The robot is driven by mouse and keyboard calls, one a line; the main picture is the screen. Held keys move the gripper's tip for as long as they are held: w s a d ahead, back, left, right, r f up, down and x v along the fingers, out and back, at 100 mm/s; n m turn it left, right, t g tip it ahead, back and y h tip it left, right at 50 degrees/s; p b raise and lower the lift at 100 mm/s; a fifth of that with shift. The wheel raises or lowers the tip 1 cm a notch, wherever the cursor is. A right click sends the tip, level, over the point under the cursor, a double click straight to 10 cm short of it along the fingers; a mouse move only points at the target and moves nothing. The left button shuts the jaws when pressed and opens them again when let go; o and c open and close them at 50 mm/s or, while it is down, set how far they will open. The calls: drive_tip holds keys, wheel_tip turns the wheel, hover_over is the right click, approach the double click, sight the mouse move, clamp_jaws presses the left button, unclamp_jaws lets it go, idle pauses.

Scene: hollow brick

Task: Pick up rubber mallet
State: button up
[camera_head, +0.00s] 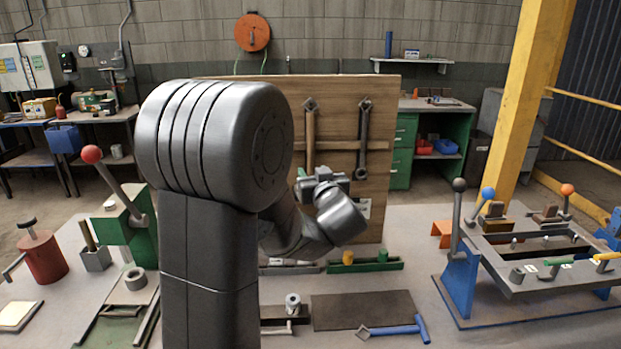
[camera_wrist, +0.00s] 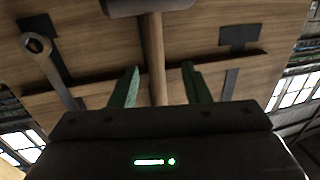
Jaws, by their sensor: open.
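The rubber mallet hangs on an upright wooden board. Its tan handle (camera_head: 310,137) shows in the camera_head view, with the lower part hidden behind my gripper. In the camera_wrist view, the mallet's dark head (camera_wrist: 150,6) is at the top edge, partly cut off, and its handle runs down the middle. My gripper (camera_head: 322,180) is in front of the board. In the camera_wrist view, the green fingers of my gripper (camera_wrist: 160,70) are open, one on each side of the handle with gaps visible. I cannot tell how deep the handle is between them.
A wrench (camera_head: 363,137) hangs beside the mallet on the board (camera_head: 385,95). A dark T-shaped outline (camera_wrist: 236,42) is on the other side. Below, the table (camera_head: 400,230) holds a blue-handled tool (camera_head: 400,329), a dark mat (camera_head: 360,310) and a blue fixture frame (camera_head: 462,280).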

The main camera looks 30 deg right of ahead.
sight(312, 164)
drive_tip(key=shift+w+d+r, duration=0.15)
drive_tip(key=shift+w+r, duration=0.05)
drive_tip(key=shift+w, duration=0.15)
drive_tip(key=x, duration=0.1)
drive_tip(key=p+x, duration=0.1)
drive_tip(key=x, duration=0.2)
drive_tip(key=shift+w+d+r, duration=0.15)
drive_tip(key=shift+d+r, duration=0.1)
drive_tip(key=shift+d, duration=0.1)
clamp_jaws()
